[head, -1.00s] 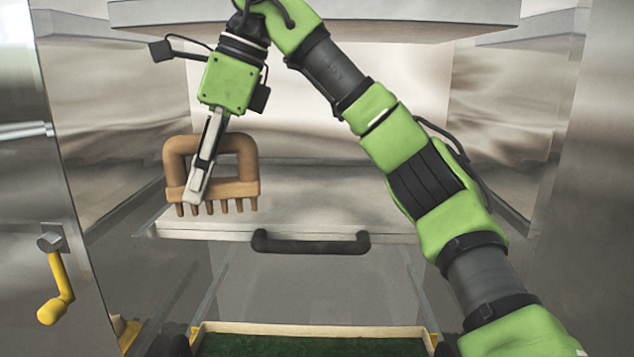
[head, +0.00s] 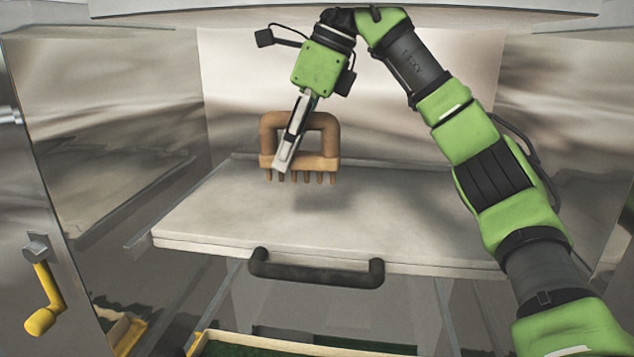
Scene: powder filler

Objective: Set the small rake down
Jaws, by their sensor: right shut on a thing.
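The small rake (head: 325,140) is brown, with a looped handle and a row of short teeth pointing down. My right gripper (head: 287,160) is shut on it and holds it upright. The rake hangs above a pale flat board (head: 220,225), with a soft shadow on the board below and to its right; its teeth look clear of the surface. The gripper covers the left part of the rake. My left gripper is not in view.
The board has a black handle (head: 316,268) at its front edge and wide bare room. Metal walls close in at both sides and behind. A yellow crank (head: 43,300) is at the left. A green-floored tray (head: 260,346) lies below. A pale slab (head: 240,18) spans the top.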

